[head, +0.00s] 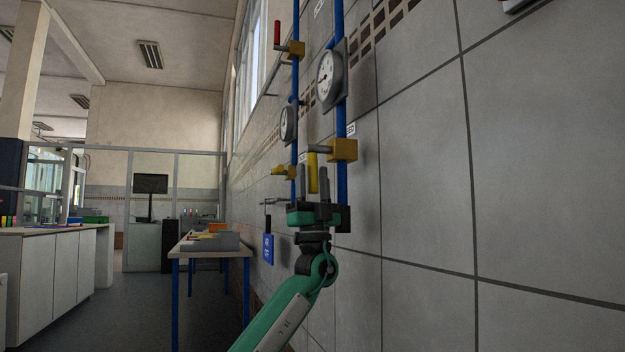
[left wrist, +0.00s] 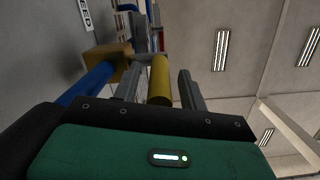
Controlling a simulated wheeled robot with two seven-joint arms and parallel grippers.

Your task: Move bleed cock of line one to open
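On the nearer blue pipe (head: 338,60) sits a yellow valve block (head: 342,150), with a short lever to its left and a yellow handle (head: 313,170) hanging down. A partly hidden label (head: 351,130) is above it. My left gripper (head: 314,178) points up, its two fingers on either side of the handle. In the left wrist view the yellow handle (left wrist: 160,80) stands between the spread fingers, with a gap to the right finger; contact with the left finger is unclear. The valve block (left wrist: 106,57) shows at upper left there. My right gripper is not in view.
A farther blue pipe (head: 295,80) carries a smaller yellow valve (head: 286,172) and a red-handled valve (head: 294,48). Gauges (head: 327,78) sit on the pipes above my gripper. The tiled wall (head: 420,170) is close on the right. A table (head: 205,246) stands to the left.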

